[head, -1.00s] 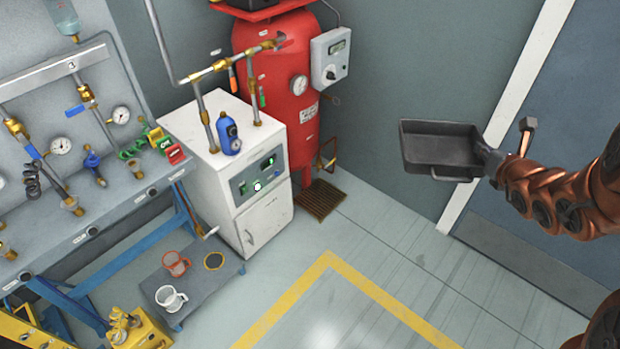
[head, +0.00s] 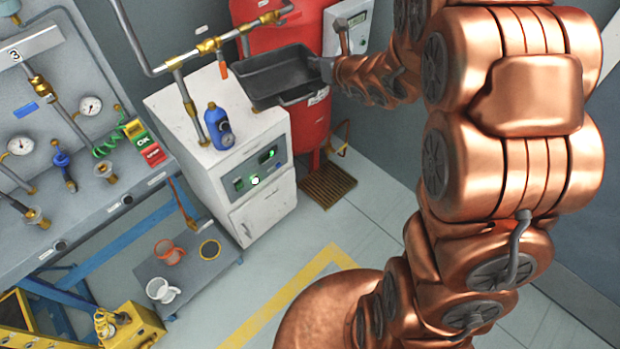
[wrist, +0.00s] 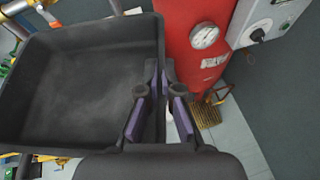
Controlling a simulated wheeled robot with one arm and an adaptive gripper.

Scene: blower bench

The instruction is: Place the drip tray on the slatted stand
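The drip tray (head: 275,75) is a dark grey, open rectangular pan held in the air, in front of the red tank and above the white cabinet's right side in the head view. My gripper (head: 324,68) is shut on its right edge. In the wrist view the empty tray (wrist: 80,90) fills the left side, with the purple-padded fingers (wrist: 160,108) on either side of its near-right edge. The slatted stand (head: 327,186) is a low brown slatted piece on the floor at the tank's foot, right of the cabinet. Its top looks bare, and it shows partly in the wrist view (wrist: 207,114).
The white cabinet (head: 262,215) carries brass pipes (head: 215,44) and a blue bottle (head: 219,127). The red tank (head: 312,125) rises behind the stand. A low grey table (head: 190,267) holds two mugs. The floor right of the stand is clear.

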